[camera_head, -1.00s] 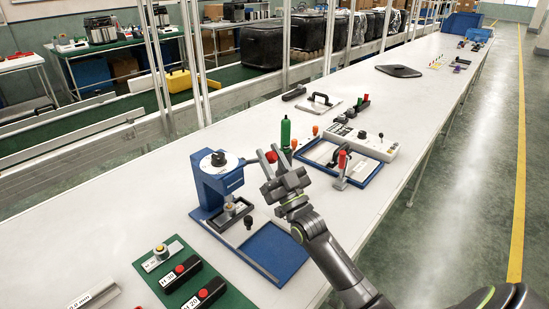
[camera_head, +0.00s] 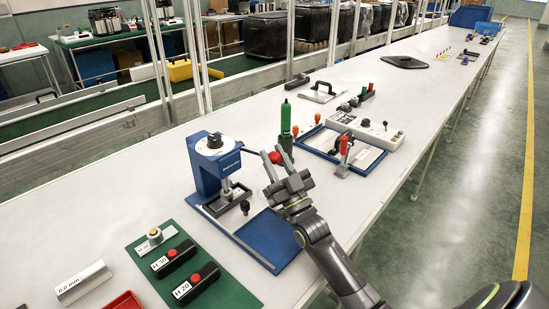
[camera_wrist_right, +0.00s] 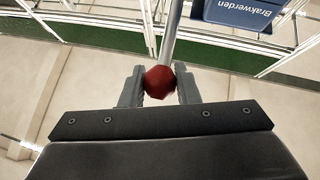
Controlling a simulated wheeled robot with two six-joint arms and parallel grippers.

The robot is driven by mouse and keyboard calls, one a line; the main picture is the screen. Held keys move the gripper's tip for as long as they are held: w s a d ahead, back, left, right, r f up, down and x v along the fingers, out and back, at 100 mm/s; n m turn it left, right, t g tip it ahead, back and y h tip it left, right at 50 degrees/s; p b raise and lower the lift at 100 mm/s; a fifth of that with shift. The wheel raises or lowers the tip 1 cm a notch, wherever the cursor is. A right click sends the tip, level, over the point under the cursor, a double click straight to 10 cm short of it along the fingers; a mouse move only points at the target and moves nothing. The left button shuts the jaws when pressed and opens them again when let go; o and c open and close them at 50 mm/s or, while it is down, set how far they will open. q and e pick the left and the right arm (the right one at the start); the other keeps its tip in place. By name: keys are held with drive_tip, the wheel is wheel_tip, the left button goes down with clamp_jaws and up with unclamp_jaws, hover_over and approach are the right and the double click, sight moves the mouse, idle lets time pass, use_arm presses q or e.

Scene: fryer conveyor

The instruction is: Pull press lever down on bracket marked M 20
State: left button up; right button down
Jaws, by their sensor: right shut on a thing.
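The blue press (camera_head: 208,172) stands on the white table left of centre, with a round dial on top. My right gripper (camera_head: 274,157) is to the right of the press head, shut on the red lever knob. In the right wrist view the red knob (camera_wrist_right: 159,82) sits between both fingertips, and the grey lever rod (camera_wrist_right: 171,35) runs up from it. The press body (camera_wrist_right: 245,12) shows at the top there. A dark bracket-like piece (camera_head: 234,199) lies below the press ram; I cannot read any marking on it. My left gripper is out of view.
A green mat (camera_head: 235,298) in front holds two dark brackets with red knobs, labels small. The table's left middle is clear.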

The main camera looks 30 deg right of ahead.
drive_tip(key=shift+d+f, duration=0.1)
drive_tip(key=shift+f, duration=0.4)
drive_tip(key=c, duration=1.2)
unclamp_jaws()
drive_tip(key=shift+o, duration=0.4)
drive_tip(key=shift+r, duration=0.15)
drive_tip(key=shift+s+f, duration=0.2)
drive_tip(key=shift+f, duration=0.05)
drive_tip(key=s+d, duration=0.1)
drive_tip(key=s, duration=1.1)
drive_tip(key=shift+s, duration=0.25)
drive_tip(key=shift+f, duration=0.15)
